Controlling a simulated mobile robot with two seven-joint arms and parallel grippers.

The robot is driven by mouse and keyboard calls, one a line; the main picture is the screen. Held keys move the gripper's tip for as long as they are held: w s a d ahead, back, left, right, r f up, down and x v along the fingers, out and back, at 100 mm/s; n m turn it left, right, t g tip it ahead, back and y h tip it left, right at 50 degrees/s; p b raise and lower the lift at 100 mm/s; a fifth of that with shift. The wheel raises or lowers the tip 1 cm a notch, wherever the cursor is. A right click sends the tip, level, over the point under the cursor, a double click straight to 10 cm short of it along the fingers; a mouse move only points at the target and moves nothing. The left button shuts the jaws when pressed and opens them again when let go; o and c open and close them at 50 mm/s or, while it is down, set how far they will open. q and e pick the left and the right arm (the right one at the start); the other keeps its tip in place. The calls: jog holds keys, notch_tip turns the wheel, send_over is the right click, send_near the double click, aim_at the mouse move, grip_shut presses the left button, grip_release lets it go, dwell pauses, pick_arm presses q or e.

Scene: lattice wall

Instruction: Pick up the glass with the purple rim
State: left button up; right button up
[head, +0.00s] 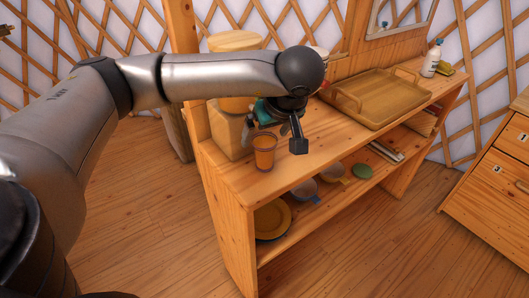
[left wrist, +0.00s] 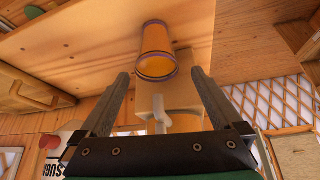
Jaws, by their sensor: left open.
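The glass with the purple rim (head: 264,155) stands upright on the top of the wooden shelf unit, near its left end. It is amber-orange with a dark purple rim. In the left wrist view the glass (left wrist: 157,45) appears between and just beyond the fingertips, its rim facing the camera. My left gripper (head: 275,138) is open and empty, just above and behind the glass in the head view. Its two fingers (left wrist: 160,76) are spread wide in the left wrist view, with nothing between them. My right gripper is out of view.
A wooden canister (head: 234,42) and box (head: 229,130) stand close behind the glass. A wooden tray (head: 377,97) lies further right, with a white bottle (head: 431,59) beyond it. Plates and bowls (head: 304,191) sit on the lower shelf. A drawer cabinet (head: 499,176) is at right.

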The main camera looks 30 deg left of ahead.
aim_at(266, 141)
pick_arm(q)
jog(key=x, duration=0.5)
jog(key=shift+d, duration=0.25)
jog(key=c, duration=1.5)
